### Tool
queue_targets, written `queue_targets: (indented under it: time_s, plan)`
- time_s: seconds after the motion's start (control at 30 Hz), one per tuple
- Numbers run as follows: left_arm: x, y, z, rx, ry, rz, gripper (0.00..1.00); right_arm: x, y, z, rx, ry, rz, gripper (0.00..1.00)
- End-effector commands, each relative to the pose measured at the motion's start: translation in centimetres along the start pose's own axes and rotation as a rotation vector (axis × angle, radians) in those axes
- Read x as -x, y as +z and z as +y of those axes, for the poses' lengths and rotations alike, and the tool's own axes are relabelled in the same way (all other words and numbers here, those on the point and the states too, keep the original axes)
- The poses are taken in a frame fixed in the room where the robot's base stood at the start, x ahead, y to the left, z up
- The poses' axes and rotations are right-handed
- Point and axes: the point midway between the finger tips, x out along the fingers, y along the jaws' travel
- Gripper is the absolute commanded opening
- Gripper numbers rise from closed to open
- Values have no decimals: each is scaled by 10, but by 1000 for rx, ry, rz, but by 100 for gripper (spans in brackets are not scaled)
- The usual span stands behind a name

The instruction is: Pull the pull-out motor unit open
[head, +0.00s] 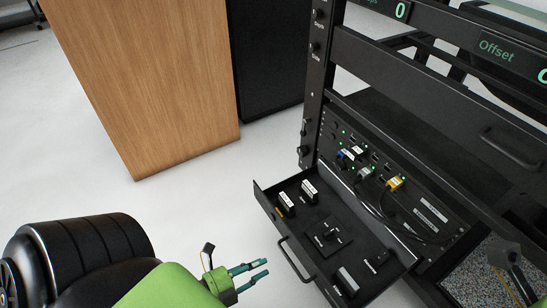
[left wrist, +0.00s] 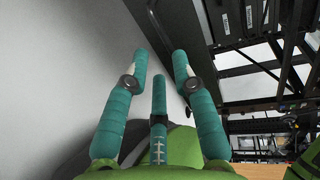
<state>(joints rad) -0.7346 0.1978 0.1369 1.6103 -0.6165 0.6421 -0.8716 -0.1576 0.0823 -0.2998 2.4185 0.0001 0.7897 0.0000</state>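The pull-out motor unit (head: 335,258) is a black drawer low in the rack. It stands out from the rack, with its inside and several small labelled modules showing. Its bar handle (head: 293,259) is on the front panel. My left gripper (head: 267,268) has teal fingers and is open and empty, left of the handle and apart from it in the head view. In the left wrist view its fingers (left wrist: 160,66) are spread with nothing between them. A dark panel edge lies just beyond the fingertips there. My right gripper's fingers do not show.
The black rack (head: 400,120) has a patch panel with cables (head: 375,180) behind the drawer and another handle (head: 510,148) higher up. A wooden cabinet (head: 150,80) stands at the back left. The pale floor (head: 200,205) left of the drawer is clear.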

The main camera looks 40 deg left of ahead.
Motion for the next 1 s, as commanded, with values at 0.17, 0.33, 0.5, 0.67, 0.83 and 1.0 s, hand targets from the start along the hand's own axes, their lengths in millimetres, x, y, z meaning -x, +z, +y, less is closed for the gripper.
queue_targets:
  time_s: [0.17,0.33,0.5,0.67,0.83,1.0]
  plan:
    - [24,0,0,0,0,0,26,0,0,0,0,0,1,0]
    - [31,0,-1,-1,-2,0,26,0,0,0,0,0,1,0]
    - [31,0,-1,-1,-2,0,26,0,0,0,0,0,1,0]
    - [30,0,0,0,-2,0,26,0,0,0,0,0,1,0]
    - [30,0,0,0,-1,0,26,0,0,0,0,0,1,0]
    - [19,-4,-20,36,-45,8,26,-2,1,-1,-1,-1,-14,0]
